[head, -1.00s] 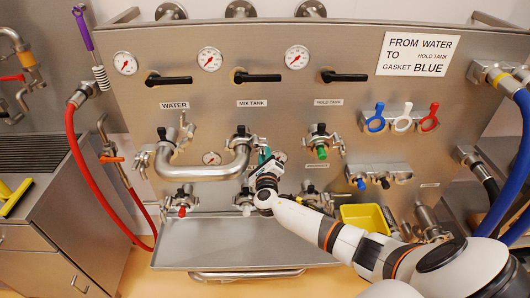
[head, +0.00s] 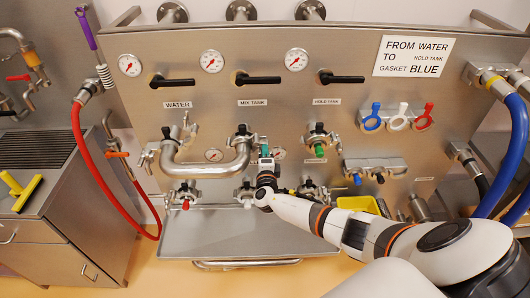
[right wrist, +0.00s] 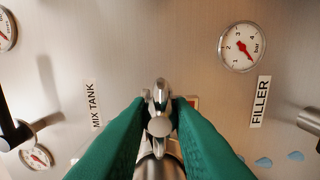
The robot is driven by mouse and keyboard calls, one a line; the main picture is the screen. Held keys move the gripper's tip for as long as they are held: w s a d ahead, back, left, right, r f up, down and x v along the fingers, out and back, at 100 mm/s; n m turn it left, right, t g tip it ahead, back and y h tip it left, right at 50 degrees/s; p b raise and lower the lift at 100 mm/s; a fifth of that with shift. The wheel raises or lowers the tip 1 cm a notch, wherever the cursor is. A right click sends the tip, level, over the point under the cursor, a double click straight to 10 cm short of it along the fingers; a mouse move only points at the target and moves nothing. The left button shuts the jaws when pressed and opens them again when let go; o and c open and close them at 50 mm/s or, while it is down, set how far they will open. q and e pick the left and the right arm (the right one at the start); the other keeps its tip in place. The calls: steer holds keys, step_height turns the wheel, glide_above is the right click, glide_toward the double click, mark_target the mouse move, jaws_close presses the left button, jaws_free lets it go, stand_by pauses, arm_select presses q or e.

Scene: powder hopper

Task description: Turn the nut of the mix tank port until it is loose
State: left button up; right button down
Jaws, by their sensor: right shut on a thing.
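The mix tank port (head: 242,138) is below the MIX TANK label (head: 252,103), and a bent steel pipe (head: 205,170) joins it to the water port. My right gripper (head: 264,150) is just right of the port, with green fingers pointing up at the panel. In the right wrist view my green fingers (right wrist: 160,122) are closed around the shiny metal wing nut (right wrist: 159,95), one on each side. The nut's upper end and rounded knob show between them; its lower part is partly hidden. My left gripper is not in view.
The hold tank port (head: 319,138) with a green cap is close to the right. Lower valves (head: 185,195) and a steel tray (head: 210,236) lie below. A yellow bin (head: 358,204) is behind my right forearm. A red hose (head: 90,165) hangs at the left.

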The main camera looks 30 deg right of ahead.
steer(key=c, duration=1.5)
jaws_free()
steer(key=shift+d+r, duration=0.1)
steer(key=shift+r, duration=0.1)
steer(key=shift+f, duration=0.1)
steer(key=v, duration=0.9)
steer(key=shift+f, duration=0.1)
steer(key=shift+f, duration=0.15)
